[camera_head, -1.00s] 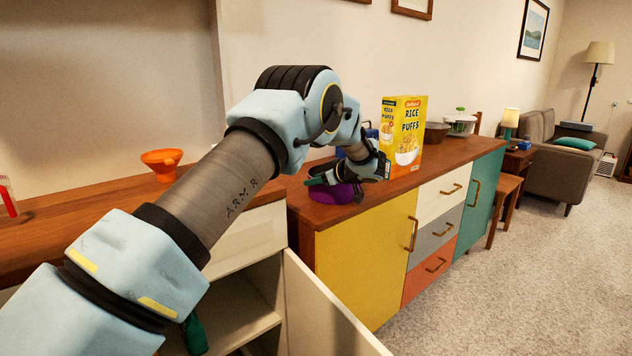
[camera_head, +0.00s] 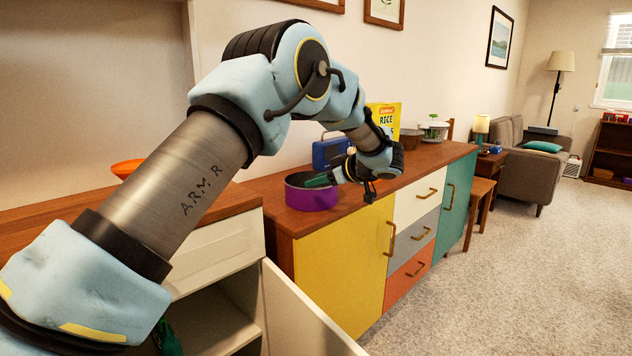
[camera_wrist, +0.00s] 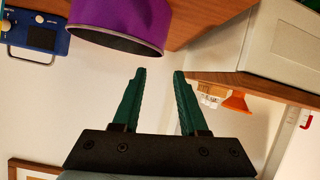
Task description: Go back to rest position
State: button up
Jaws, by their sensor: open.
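My gripper (camera_wrist: 156,100) is open and empty in the wrist view, its two green fingers apart with nothing between them. In the head view my gripper (camera_head: 318,181) shows over the sideboard, partly in front of the purple bowl. The purple bowl (camera_head: 312,199) stands on the left end of the wooden sideboard top (camera_head: 262,190). In the wrist view the purple bowl (camera_wrist: 140,20) appears upside down, just beyond the fingers and apart from them.
A yellow Rice Puffs box (camera_head: 388,118) stands behind my arm, partly hidden. A blue radio (camera_head: 330,151) is behind the bowl. An orange funnel (camera_head: 126,168) is on the left counter. A pale cabinet door (camera_head: 308,318) stands open below. The carpet at right is clear.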

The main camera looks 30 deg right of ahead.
jog(key=shift+w, duration=0.1)
jog(key=w+a+r+m+h+p, duration=0.4)
jog(key=w+a+r, duration=0.5)
jog(key=w+a, duration=0.45)
jog(key=s+a+f+g, duration=0.1)
jog(key=s+a, duration=0.2)
jog(key=a, duration=0.4)
jog(key=s+a+f+m+g+h+p, duration=0.1)
jog(key=s+a+g, duration=0.1)
jog(key=a, duration=0.5)
jog(key=s+a+f+g+p, duration=0.1)
jog(key=s+a+g, duration=0.1)
jog(key=a, duration=0.5)
jog(key=shift+s+f+m+h, duration=0.15)
jog(key=shift+s+m+h, duration=0.2)
jog(key=shift+s, duration=0.5)
jog(key=s+a+f+g+y+p, duration=0.1)
jog(key=s+a+f+g, duration=0.1)
jog(key=s+a, duration=0.7)
jog(key=s+a+f+g+y+p, duration=0.1)
jog(key=s+a+g, duration=0.3)
jog(key=s+a, duration=0.5)
jog(key=shift+s+a+f+y, duration=0.15)
jog(key=shift+s+f+y, duration=0.45)
jog(key=shift+s, duration=0.4)
